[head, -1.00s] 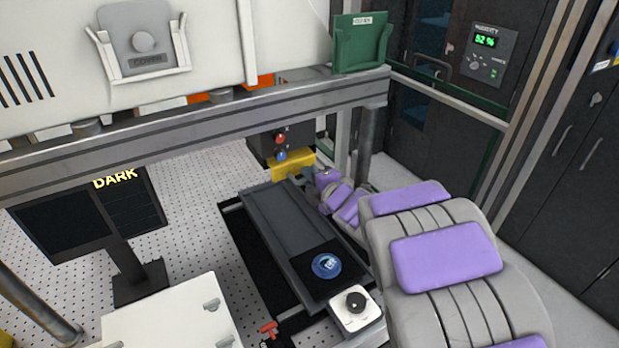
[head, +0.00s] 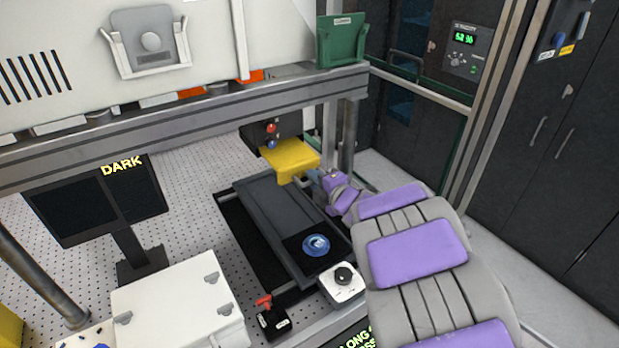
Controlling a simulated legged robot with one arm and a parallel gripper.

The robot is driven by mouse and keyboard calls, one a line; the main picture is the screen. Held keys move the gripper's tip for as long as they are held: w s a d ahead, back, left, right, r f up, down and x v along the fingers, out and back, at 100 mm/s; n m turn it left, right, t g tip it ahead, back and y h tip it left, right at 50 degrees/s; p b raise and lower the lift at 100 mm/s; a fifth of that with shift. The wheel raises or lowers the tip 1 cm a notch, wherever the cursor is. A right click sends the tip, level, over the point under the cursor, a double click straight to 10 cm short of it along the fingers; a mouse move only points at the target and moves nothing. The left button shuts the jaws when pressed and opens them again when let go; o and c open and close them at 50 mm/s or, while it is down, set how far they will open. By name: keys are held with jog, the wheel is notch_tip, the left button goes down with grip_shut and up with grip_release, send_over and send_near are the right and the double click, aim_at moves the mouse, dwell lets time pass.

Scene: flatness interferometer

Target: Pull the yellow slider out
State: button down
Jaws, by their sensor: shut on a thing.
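The yellow slider (head: 291,157) sticks out from a dark box (head: 262,137) under the grey metal beam, at the far end of the dark rail. A good part of its flat top shows. My gripper (head: 312,178) is at the slider's near right edge, at the end of my grey and purple arm. It is shut on the slider, though the fingertips are small and partly hidden by my wrist.
A dark rail (head: 268,213) with a blue round piece (head: 316,244) lies below the slider. A white knob box (head: 342,282), a red-handled switch (head: 265,302) and a white case (head: 178,312) stand nearer. The grey beam (head: 200,122) crosses above. A DARK display (head: 95,200) stands left.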

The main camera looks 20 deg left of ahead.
jog(key=s+d, duration=0.2)
jog(key=d, duration=0.1)
jog(key=shift+s+f, duration=0.2)
jog(key=shift+s, duration=0.1)
jog(key=c, duration=1.3)
grip_release()
jog(key=shift+w+a, duration=0.1)
jog(key=shift+w, duration=0.05)
jog(key=shift+r, duration=0.1)
jog(key=shift+b+v, duration=1.95)
jog(key=shift+v, duration=6.65)
